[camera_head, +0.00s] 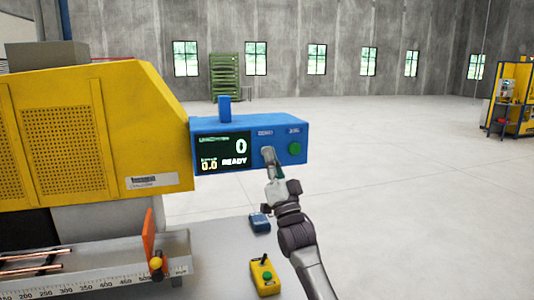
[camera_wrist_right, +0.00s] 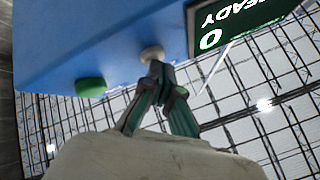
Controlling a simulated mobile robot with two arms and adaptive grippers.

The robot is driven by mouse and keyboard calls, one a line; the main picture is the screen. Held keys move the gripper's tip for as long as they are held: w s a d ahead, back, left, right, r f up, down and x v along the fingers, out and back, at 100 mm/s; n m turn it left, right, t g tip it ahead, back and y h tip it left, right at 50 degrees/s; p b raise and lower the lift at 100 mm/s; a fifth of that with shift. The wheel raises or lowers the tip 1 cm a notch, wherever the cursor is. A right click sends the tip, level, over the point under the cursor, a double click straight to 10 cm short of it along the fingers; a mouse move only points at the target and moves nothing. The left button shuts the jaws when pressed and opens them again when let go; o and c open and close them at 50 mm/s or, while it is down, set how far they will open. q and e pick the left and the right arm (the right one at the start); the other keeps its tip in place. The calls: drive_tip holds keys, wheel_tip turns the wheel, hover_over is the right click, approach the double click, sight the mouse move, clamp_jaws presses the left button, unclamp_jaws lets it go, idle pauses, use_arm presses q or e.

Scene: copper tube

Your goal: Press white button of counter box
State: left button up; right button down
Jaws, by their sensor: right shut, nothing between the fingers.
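The blue counter box (camera_head: 212,124) sticks out to the right of the yellow machine, with a dark display reading 0 and READY. Its white button (camera_wrist_right: 152,54) shows in the right wrist view, right at the tips of my right gripper (camera_wrist_right: 157,72); I cannot tell for sure whether they touch. In the head view my right gripper (camera_head: 270,160) is shut and empty in front of the box face and covers most of the white button. A green button (camera_head: 294,149) sits to its right. My left gripper is not in view.
The yellow machine (camera_head: 130,90) fills the left side. Below it are a tray with a ruler scale (camera_head: 110,279), copper tubes (camera_head: 35,262) and an orange stop (camera_head: 148,235). A yellow control box (camera_head: 265,276) and a small blue item (camera_head: 259,223) are below the counter box. The floor at right is open.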

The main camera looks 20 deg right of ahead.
drive_tip(key=shift+s, duration=0.1)
drive_tip(key=shift+s+p, duration=0.4)
drive_tip(key=shift+s, duration=0.4)
drive_tip(key=s+p, duration=0.2)
drive_tip(key=s, duration=0.3)
drive_tip(key=shift+d, duration=0.1)
